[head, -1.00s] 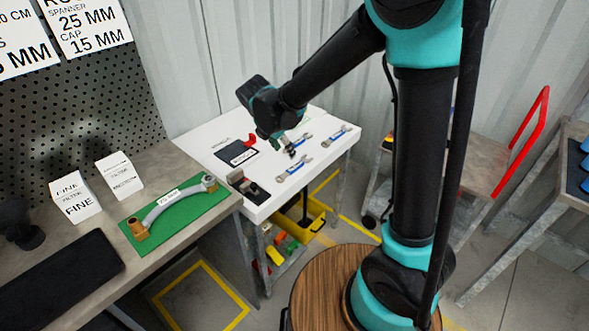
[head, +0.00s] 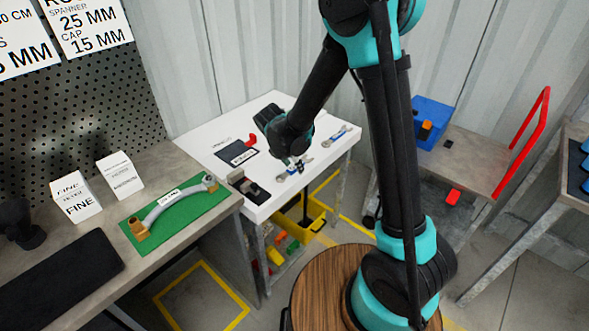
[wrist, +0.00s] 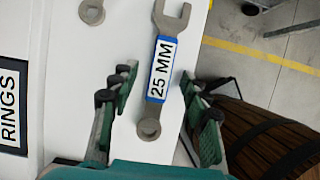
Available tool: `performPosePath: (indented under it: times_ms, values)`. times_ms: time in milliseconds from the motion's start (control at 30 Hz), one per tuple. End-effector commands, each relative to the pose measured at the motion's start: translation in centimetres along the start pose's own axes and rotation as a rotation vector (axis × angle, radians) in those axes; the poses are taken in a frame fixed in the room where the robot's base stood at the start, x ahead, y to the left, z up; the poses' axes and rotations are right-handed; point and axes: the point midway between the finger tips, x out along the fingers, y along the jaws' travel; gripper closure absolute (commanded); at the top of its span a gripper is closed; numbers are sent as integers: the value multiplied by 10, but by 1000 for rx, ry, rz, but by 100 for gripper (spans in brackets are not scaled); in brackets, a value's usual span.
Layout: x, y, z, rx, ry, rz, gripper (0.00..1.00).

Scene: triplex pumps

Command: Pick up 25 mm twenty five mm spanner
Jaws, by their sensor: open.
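The 25 mm spanner (wrist: 163,70) lies on the white table, with a blue label reading 25 MM. In the wrist view its open end points up and its ring end down. My gripper (wrist: 150,88) is open and empty, with one green-black finger on each side of the spanner. No contact shows, and the height of the fingers above the table is hard to tell. In the head view my gripper (head: 293,163) is over the front spanner (head: 281,178), which it partly hides.
Another blue-labelled spanner (head: 341,134) lies farther right on the white table (head: 205,136). A black RINGS mat (wrist: 11,110) is at left in the wrist view. A small vise-like block (head: 245,183) stands near the front edge. A yellow bin (head: 303,224) is below.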

Motion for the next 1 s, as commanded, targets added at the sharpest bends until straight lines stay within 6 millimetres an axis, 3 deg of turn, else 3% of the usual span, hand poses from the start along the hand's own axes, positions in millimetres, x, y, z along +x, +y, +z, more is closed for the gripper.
performPosePath:
  times_ms: [133,500,1000]
  values:
    - [0,0,0,0,0,0,55]
    - [0,0,0,0,0,0,100]
    - [-6,0,2,0,0,0,100]
